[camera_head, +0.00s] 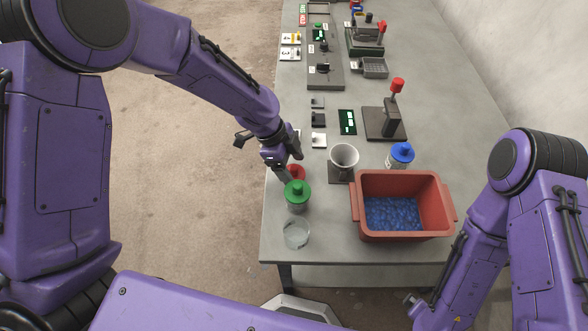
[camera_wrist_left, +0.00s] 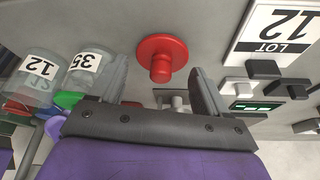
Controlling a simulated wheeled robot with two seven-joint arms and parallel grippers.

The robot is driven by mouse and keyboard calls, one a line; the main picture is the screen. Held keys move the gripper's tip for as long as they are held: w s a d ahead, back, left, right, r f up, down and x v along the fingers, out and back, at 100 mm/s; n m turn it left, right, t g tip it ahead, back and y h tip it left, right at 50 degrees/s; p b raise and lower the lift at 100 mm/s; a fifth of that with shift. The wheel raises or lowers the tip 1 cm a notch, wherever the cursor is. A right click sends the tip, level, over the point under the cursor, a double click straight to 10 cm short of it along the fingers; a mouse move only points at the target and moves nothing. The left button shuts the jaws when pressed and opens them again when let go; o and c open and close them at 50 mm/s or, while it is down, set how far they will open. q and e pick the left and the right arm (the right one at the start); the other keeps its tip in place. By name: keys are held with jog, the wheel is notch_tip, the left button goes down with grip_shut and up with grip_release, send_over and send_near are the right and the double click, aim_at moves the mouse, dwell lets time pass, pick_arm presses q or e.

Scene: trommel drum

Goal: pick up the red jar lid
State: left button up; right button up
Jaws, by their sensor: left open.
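The red jar lid (camera_head: 297,171) lies on the table near its left edge, partly hidden by my left gripper in the head view. In the left wrist view the red lid (camera_wrist_left: 161,57) is a round disc with a knob, lying on the grey tabletop. My left gripper (camera_head: 287,169) is over the lid's left side in the head view. In the left wrist view my left gripper (camera_wrist_left: 160,82) is open and empty, with the lid ahead of the gap between its fingers. My right arm shows at the right, but its fingers do not.
A green-lidded jar (camera_head: 297,196) stands close to the red lid, with an open clear jar (camera_head: 296,235) nearer the front edge. A white funnel (camera_head: 344,156), a blue-topped container (camera_head: 401,154) and a red bin (camera_head: 402,184) of blue pieces stand to the right.

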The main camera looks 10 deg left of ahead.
aim_at(294, 167)
pick_arm(q)
jog(key=shift+w+d+f, duration=0.1)
jog(key=shift+d+f, duration=0.2)
jog(key=shift+f, duration=0.3)
jog(key=c, duration=0.8)
notch_tip(294, 167, up, 10)
jog(key=shift+r, duration=0.1)
notch_tip(294, 167, up, 3)
jog(key=p, duration=0.3)
